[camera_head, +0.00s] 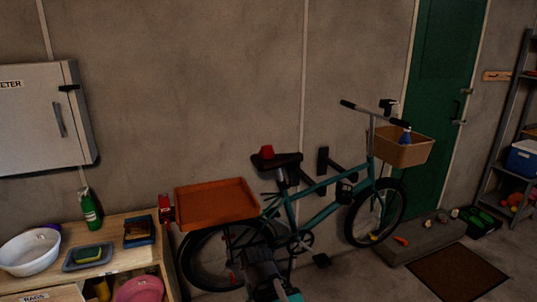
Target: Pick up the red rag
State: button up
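A small red thing (267,152) rests on the dark bicycle saddle (277,162); it may be the red rag, but it is too small to tell cloth from a solid object. Another red object (166,209) is at the right edge of the wooden bench, and it looks like hardware rather than cloth. What seems to be my dark arm reaches into the bottom middle, in front of the bicycle's lower frame and well below the saddle. My gripper cannot be made out clearly, and its fingers are not distinct. I see nothing held.
The teal bicycle (326,207) leans along the wall with an orange tray (216,203) at its rear and a front basket (402,148). The bench (115,240) at left bears a white basin (30,252) and a green bottle (90,210). A mat (456,272) lies at right.

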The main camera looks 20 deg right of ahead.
aim_at(267, 152)
jog(key=u, duration=0.05)
jog(key=i, duration=1)
jog(key=z, duration=0.05)
